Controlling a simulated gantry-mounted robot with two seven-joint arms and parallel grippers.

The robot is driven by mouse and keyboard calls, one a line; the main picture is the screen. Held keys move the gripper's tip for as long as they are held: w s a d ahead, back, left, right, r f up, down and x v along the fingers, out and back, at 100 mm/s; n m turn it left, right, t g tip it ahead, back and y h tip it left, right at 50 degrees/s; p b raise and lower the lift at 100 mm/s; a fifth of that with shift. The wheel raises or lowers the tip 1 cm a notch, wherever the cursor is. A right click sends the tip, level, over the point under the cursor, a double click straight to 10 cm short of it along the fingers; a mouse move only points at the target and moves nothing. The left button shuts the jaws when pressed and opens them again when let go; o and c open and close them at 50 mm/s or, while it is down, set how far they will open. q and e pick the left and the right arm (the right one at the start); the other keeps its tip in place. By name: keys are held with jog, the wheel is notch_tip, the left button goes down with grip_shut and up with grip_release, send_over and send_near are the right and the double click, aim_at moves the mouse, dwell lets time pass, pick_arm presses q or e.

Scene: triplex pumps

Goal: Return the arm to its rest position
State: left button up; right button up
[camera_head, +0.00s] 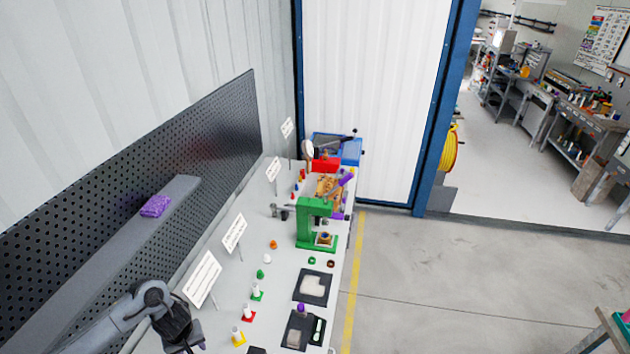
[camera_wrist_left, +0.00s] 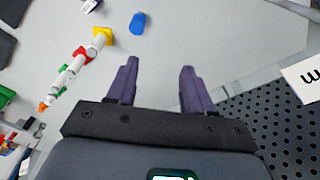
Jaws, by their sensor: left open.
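My left arm comes in from the lower left in the head view. Its dark left gripper (camera_head: 184,338) is over the near left part of the grey workbench (camera_head: 222,302), close to the pegboard side. In the left wrist view the two purple-grey fingers of the left gripper (camera_wrist_left: 158,82) are apart, with nothing between them. The bare bench top (camera_wrist_left: 220,45) shows beyond the fingers. My right gripper is in neither view.
White pieces on coloured bases (camera_head: 249,315) stand to the right of the gripper. A blue piece (camera_wrist_left: 138,23) lies ahead of the fingers. Sign cards (camera_head: 202,278) and a pegboard (camera_head: 235,115) line the left. A green press (camera_head: 303,226) stands farther along the bench.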

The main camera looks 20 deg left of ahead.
pick_arm(q)
jog(key=w+d+r+m+t+y, duration=0.15)
jog(key=d+m+t, duration=0.35)
jog(key=m, duration=0.5)
jog(key=s+d+r+m+y, duration=0.3)
jog(key=s+d+r+m, duration=0.4)
jog(key=s+r+m, duration=0.35)
jog(key=s+d+f+n+g+h, duration=0.1)
jog(key=d+f+n+g+h, duration=0.15)
jog(key=d+n+h, duration=0.85)
jog(key=shift+s+d+r+m+t+y+p, duration=0.1)
jog(key=shift+d+r+m+t+y+p, duration=0.1)
jog(key=shift+d+r+m+y+p, duration=0.95)
jog(key=shift+s+d+r+m+t+y+p, duration=0.15)
jog(key=shift+d+r+m+y+p, duration=0.7)
jog(key=shift+y, duration=0.45)
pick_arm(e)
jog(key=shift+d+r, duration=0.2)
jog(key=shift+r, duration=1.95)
pick_arm(q)
jog(key=shift+w+a+f, duration=0.1)
